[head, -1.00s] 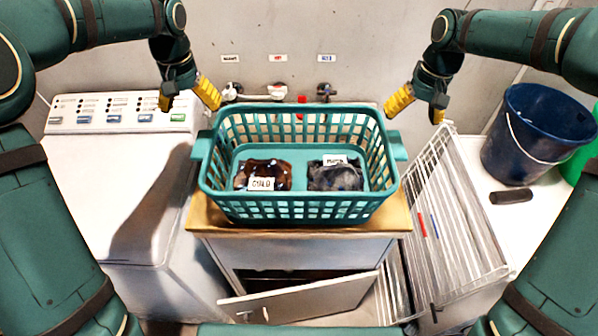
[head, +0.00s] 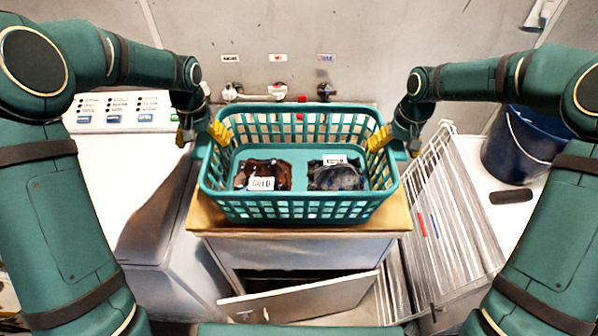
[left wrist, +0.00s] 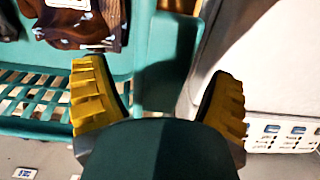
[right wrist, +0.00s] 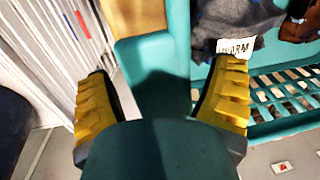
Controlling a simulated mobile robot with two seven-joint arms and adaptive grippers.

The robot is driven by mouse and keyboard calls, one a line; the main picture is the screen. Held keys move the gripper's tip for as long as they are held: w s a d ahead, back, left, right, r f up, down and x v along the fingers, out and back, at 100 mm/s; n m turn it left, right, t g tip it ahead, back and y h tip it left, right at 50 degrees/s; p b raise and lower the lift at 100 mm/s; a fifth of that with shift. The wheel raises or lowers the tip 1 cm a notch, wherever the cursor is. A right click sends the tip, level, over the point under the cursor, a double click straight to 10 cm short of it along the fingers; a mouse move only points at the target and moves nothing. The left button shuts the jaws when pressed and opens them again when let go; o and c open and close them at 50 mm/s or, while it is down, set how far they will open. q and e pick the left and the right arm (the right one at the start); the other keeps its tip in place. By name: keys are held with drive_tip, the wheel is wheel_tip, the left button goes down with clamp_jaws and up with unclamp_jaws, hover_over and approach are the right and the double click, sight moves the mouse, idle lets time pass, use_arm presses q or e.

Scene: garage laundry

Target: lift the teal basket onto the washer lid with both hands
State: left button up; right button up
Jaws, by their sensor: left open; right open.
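The teal basket (head: 290,215) stands upright on a wooden-topped cabinet (head: 300,233) and holds a brown bundle (head: 263,174) and a dark grey bundle (head: 335,176), both labelled. The washer (head: 110,210) with its white lid is to the left. My left gripper (head: 200,136) is open at the basket's left end. In the left wrist view its fingers (left wrist: 160,100) lie either side of the basket's left handle (left wrist: 165,75). My right gripper (head: 396,143) is open at the right end. In the right wrist view its fingers (right wrist: 162,100) lie either side of the right handle (right wrist: 155,70). Contact is unclear.
A white drying rack (head: 450,220) leans right of the cabinet. A blue bucket (head: 520,150) and a dark cylinder (head: 511,196) are on the white surface at right. Taps (head: 278,91) are on the wall behind. The cabinet door (head: 300,298) hangs open in front.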

use_arm(q)
drive_tip(key=c, duration=1.4)
use_arm(e)
drive_tip(key=c, duration=1.4)
use_arm(q)
drive_tip(key=shift+r, duration=0.15)
use_arm(e)
drive_tip(key=shift+r, duration=0.2)
